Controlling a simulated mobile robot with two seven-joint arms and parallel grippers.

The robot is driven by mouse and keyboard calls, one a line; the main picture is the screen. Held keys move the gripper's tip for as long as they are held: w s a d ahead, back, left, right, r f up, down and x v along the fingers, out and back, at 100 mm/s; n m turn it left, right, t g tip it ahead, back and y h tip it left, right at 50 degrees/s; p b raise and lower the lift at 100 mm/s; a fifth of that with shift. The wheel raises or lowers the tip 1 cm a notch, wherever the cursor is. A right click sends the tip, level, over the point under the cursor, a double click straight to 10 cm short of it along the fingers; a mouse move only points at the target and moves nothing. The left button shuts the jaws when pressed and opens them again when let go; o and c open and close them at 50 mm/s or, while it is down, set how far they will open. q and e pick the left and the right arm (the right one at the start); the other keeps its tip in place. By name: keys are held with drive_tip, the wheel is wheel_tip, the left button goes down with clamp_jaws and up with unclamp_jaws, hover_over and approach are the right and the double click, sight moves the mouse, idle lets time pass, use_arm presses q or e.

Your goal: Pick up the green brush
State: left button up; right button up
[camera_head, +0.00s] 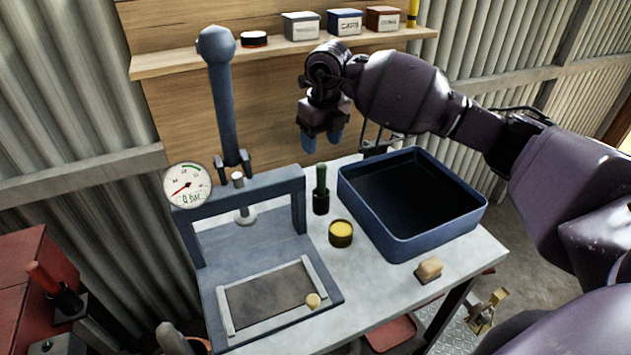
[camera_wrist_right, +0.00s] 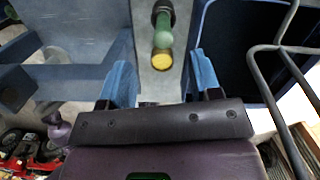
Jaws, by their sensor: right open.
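The green brush (camera_head: 321,180) stands upright on the light bench top, between the blue press and the blue tray. Its green handle points up and its lower end is dark. My right gripper (camera_head: 322,142) is open and empty, above and behind the brush, with its blue fingers pointing down. In the right wrist view the brush (camera_wrist_right: 163,32) lies beyond the open fingers (camera_wrist_right: 162,60), roughly centred between them and apart from both. My left gripper is in neither view.
A yellow-topped tin (camera_head: 341,233) stands just in front of the brush. The press (camera_head: 258,185) stands left, and a shelf (camera_head: 270,56) with boxes runs behind.

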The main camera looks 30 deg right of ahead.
sight(321, 176)
drive_tip(key=shift+s+f, duration=0.15)
drive_tip(key=shift+f, duration=0.35)
drive_tip(key=f, duration=0.4)
drive_tip(key=shift+w, duration=0.25)
drive_tip(key=shift+w+d+f+b, duration=0.1)
drive_tip(key=shift+f+b, duration=0.05)
drive_tip(key=shift+f, duration=1.2)
drive_tip(key=shift+w+f+b, duration=0.1)
drive_tip(key=shift+f+b, duration=0.05)
drive_tip(key=shift+f, duration=1.2)
drive_tip(key=shift+s, duration=0.1)
drive_tip(key=c, duration=1)
